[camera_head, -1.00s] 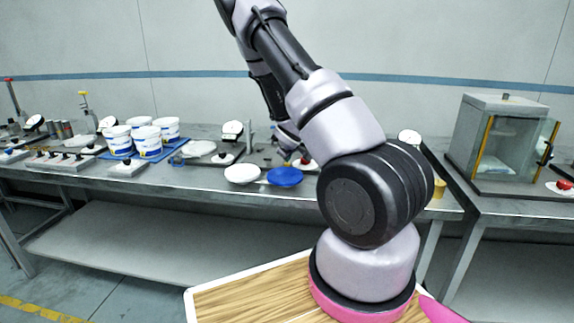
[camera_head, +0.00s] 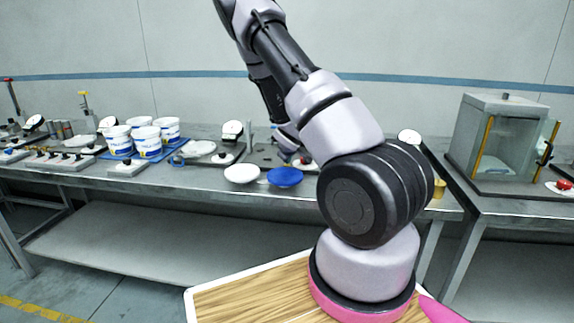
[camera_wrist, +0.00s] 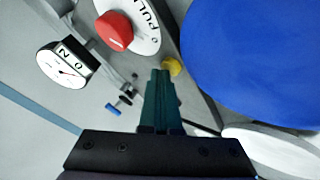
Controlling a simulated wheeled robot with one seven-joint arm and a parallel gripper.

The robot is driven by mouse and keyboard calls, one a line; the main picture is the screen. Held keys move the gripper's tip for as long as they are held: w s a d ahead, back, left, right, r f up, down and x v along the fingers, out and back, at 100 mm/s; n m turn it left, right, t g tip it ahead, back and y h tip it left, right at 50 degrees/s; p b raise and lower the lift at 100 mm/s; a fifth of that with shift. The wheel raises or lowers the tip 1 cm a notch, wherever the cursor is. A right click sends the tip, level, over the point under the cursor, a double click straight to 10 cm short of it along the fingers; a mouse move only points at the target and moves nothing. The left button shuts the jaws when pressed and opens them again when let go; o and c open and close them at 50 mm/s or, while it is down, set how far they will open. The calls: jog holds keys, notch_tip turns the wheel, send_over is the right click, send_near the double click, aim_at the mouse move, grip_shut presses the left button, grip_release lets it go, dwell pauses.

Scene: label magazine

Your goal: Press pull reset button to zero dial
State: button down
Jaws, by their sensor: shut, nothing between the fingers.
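The red button (camera_wrist: 115,31) sits on a white round plate (camera_wrist: 146,36) lettered "PULL" at the top of the wrist view. In the head view my gripper (camera_head: 292,150) is low over the bench, and my arm hides part of the area.
A blue dish (camera_head: 285,176) and a white dish (camera_head: 241,174) lie at the bench's front edge. White tubs (camera_head: 145,139) stand in a blue tray to the left. A glass cabinet (camera_head: 505,140) stands at the right.

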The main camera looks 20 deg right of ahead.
jog(key=shift+r, duration=0.95)
jog(key=shift+r, duration=2.5)
